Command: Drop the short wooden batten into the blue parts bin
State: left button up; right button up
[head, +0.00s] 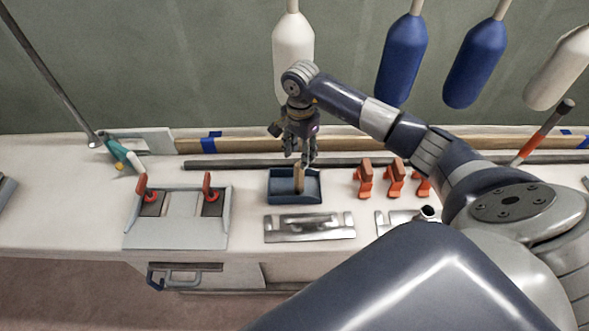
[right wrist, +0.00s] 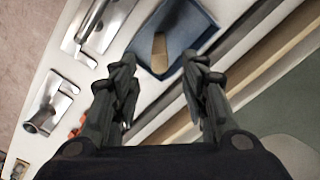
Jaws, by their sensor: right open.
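The short wooden batten (head: 299,178) is inside the blue parts bin (head: 282,199), tilted, with its upper end near the bin's back wall. In the right wrist view the batten (right wrist: 159,54) shows between my fingers' directions, within the blue bin (right wrist: 196,22). My right gripper (head: 300,160) is above the back part of the bin, pointing down. Its fingers (right wrist: 160,75) are spread with nothing between them. My left gripper is not in view.
Orange clamps (head: 365,180) stand right of the bin. A metal plate (head: 309,227) lies in front, and a tray with red-handled toggle clamps (head: 180,228) is at left. A dark rod (head: 230,164) runs behind. Fenders (head: 293,50) hang above.

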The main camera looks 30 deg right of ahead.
notch_tip(320, 180, up, 10)
dwell(0.3)
jog(key=shift+r, duration=0.1)
